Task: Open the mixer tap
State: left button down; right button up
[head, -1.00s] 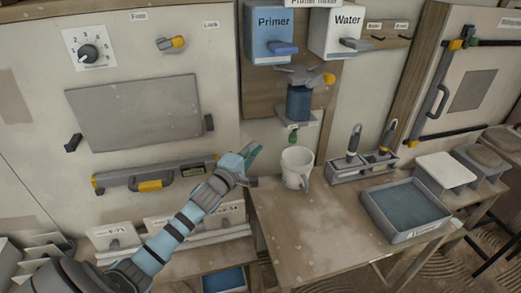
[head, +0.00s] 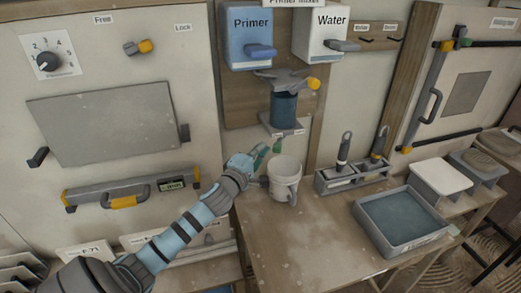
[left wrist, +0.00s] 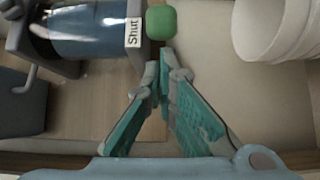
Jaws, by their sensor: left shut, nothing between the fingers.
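The primer mixer is a blue-grey cylinder (head: 284,108) in a grey wall bracket above the table. The mixer tap has a small green knob (head: 277,146) under the bracket. In the left wrist view the green knob (left wrist: 160,22) lies right beside a white "Shut" label (left wrist: 132,32). My left gripper (head: 258,155) is shut and empty, just left of the knob. In the left wrist view its fingertips (left wrist: 166,62) meet just below the knob; whether they touch it I cannot tell. A white mug (head: 284,178) stands on the table below and right of the knob. My right gripper is not in view.
Blue Primer (head: 250,45) and white Water (head: 320,38) dispensers hang above the mixer. Right of the mug are a brush holder (head: 345,181) and a tray of blue liquid (head: 400,243). The table's front left (head: 285,240) is clear.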

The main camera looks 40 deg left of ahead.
pick_arm(q)
jog(key=shift+d, duration=0.1)
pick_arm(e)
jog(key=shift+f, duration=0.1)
pick_arm(q)
jog(key=shift+d+n+y+b, duration=0.3)
jog(key=shift+d+y+b, duration=0.15)
jog(key=shift+y, duration=0.15)
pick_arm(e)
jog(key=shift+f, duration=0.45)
